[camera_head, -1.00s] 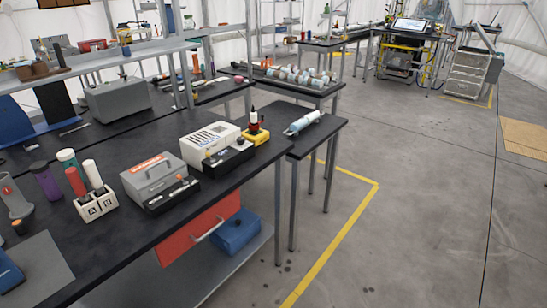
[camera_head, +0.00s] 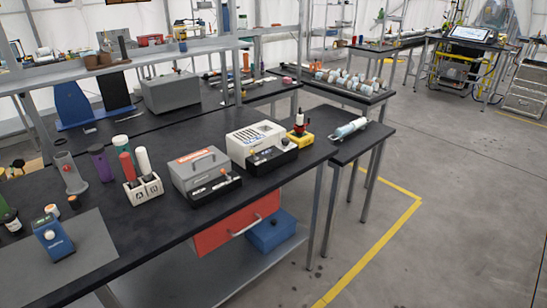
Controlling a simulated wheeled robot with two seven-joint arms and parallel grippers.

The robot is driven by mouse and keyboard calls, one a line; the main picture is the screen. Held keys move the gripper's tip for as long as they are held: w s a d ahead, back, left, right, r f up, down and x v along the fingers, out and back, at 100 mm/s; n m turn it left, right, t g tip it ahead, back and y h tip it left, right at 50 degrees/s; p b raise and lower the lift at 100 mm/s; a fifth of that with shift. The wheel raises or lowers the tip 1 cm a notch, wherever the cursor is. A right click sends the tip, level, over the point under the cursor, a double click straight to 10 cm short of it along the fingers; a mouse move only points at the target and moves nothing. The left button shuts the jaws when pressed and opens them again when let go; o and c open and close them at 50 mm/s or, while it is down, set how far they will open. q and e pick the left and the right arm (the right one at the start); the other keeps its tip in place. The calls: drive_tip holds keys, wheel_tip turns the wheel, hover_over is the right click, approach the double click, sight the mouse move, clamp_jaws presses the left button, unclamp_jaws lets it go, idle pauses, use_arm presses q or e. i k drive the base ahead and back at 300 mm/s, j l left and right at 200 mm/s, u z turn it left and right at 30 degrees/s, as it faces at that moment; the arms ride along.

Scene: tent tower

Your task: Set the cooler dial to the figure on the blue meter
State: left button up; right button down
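A blue handheld meter (camera_head: 52,238) with a pale round top stands on a grey mat at the lower left of the bench. Its figure is too small to read. A white box with slotted vents (camera_head: 256,142) stands further along the bench, with a black unit (camera_head: 272,160) at its front. A grey box with a handle and an orange label (camera_head: 198,168) stands left of it, with another black unit (camera_head: 215,190) in front. I cannot tell which box is the cooler, and no dial setting is readable. Neither of my grippers is in view.
A white holder with tubes (camera_head: 144,190) and a purple cylinder (camera_head: 101,163) stand between the meter and the boxes. Open floor (camera_head: 450,190) lies to the right, with a yellow line.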

sight(285, 141)
drive_tip(key=u, duration=1.5)
drive_tip(key=z, duration=1.5)
drive_tip(key=i+l+u, duration=0.45)
drive_tip(key=i+l, duration=0.3)
drive_tip(key=i, duration=0.05)
